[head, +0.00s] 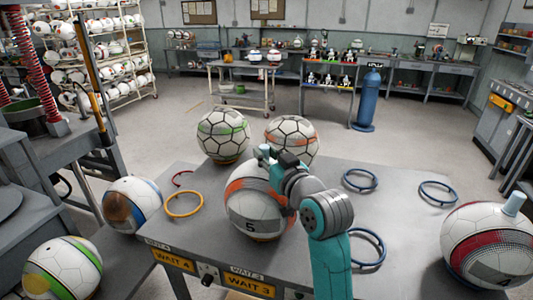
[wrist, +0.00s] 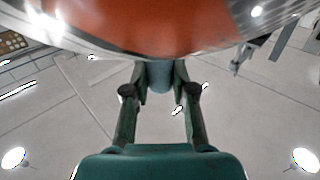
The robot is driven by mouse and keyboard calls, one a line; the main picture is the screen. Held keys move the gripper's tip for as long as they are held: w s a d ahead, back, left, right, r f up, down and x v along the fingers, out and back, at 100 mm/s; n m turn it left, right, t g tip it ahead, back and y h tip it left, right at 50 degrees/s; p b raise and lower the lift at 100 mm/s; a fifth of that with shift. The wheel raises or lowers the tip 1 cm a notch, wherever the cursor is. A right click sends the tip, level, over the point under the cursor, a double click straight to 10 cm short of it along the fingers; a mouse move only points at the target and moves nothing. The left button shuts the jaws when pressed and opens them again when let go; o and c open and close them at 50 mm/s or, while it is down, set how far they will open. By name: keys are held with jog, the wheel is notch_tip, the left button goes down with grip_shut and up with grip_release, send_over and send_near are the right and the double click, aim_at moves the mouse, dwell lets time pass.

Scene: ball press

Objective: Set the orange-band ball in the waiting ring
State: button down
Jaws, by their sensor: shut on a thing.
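The orange-band ball (head: 250,208), white and grey with a broad orange band and a number 5, is at the middle of the grey table. My gripper (head: 272,158) is at its top, shut on the ball's blue-grey peg. In the wrist view the fingers (wrist: 159,84) close around the peg (wrist: 158,76), and the orange band (wrist: 160,28) fills the top. A little orange shows under the ball; I cannot tell whether it rests there or hangs just above. A yellow-orange ring (head: 184,217) lies empty left of it. Labels WAIT 4 (head: 172,260) and WAIT 3 (head: 248,283) mark the front edge.
Two patterned balls, green (head: 223,135) and orange-red (head: 291,138), stand behind. A red-band ball (head: 488,245) with a peg is at right. Blue rings (head: 360,190) lie empty on the right side. Two balls (head: 133,204) are at left, beside a press (head: 60,130).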

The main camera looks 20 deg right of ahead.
jog(key=shift+f, duration=0.1)
jog(key=c, duration=1)
grip_release()
jog(key=shift+o, duration=0.2)
jog(key=shift+r, duration=0.2)
jog(key=shift+s+d, duration=0.1)
jog(key=shift+s, duration=0.15)
jog(key=s+d, duration=0.1)
jog(key=s, duration=1)
jog(key=shift+s+d, duration=0.2)
jog(key=shift+d, duration=0.15)
